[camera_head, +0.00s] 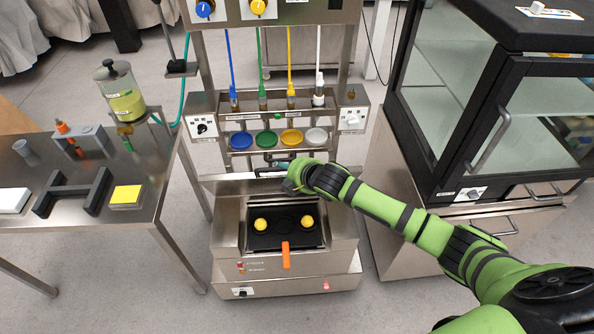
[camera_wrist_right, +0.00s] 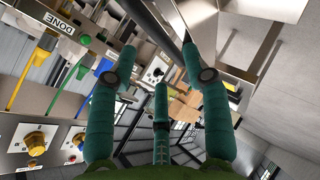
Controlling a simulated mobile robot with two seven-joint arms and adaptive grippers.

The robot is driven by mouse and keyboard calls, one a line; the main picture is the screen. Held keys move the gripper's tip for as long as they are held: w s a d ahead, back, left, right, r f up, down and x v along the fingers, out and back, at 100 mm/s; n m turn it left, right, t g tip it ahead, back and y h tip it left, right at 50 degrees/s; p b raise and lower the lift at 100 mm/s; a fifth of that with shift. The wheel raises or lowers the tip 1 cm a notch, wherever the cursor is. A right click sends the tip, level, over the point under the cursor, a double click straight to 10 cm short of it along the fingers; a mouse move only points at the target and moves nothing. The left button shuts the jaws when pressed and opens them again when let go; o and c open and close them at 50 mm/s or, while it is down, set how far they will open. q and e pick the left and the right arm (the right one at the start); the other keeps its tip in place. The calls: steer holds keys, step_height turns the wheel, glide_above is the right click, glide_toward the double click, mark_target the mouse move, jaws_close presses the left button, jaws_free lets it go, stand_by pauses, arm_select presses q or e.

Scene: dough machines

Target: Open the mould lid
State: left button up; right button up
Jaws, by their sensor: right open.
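The mould machine stands in the middle of the head view. Its black mould plate (camera_head: 286,241) is exposed and carries two yellow balls (camera_head: 261,224). The mould lid (camera_head: 230,186) looks like the steel panel raised behind the plate, with a dark bar handle (camera_head: 268,173) along its top. My right gripper (camera_head: 284,168) is open at the right part of this handle. The right wrist view shows its teal fingers (camera_wrist_right: 160,70) spread near a dark bar (camera_wrist_right: 150,22); I cannot tell whether they touch it. My left gripper is not in view.
An orange lever (camera_head: 285,255) sticks out at the machine's front. Coloured cups (camera_head: 266,139) and hanging tubes are behind the lid. A glass-doored cabinet (camera_head: 462,100) stands right. A steel table (camera_head: 150,200) with a yellow block stands left. Floor is clear between table and machine.

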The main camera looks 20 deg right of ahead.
steer(key=shift+v, duration=2.65)
steer(key=shift+f, duration=0.15)
steer(key=s+d+f+m+g+h, duration=0.1)
steer(key=s+d+f+m, duration=0.15)
steer(key=f, duration=0.55)
steer(key=s+d+f+m+g+h, duration=0.1)
steer(key=d+f+m, duration=0.15)
steer(key=f, duration=0.45)
steer(key=s+d+f+m+g, duration=0.2)
steer(key=s+f+m, duration=0.2)
steer(key=s+f, duration=1)
steer(key=s+a+f+m+g, duration=0.1)
steer(key=s+f, duration=0.3)
steer(key=s, duration=0.6)
steer(key=s+a+f+m+g, duration=0.2)
steer(key=s+f, duration=0.3)
steer(key=s, duration=0.5)
steer(key=s+a+f+m+g, duration=0.1)
steer(key=s+f, duration=0.3)
steer(key=s, duration=0.7)
steer(key=shift+a+f+m+g, duration=0.2)
steer(key=shift+f+m+g, duration=0.2)
steer(key=shift+m+g, duration=0.3)
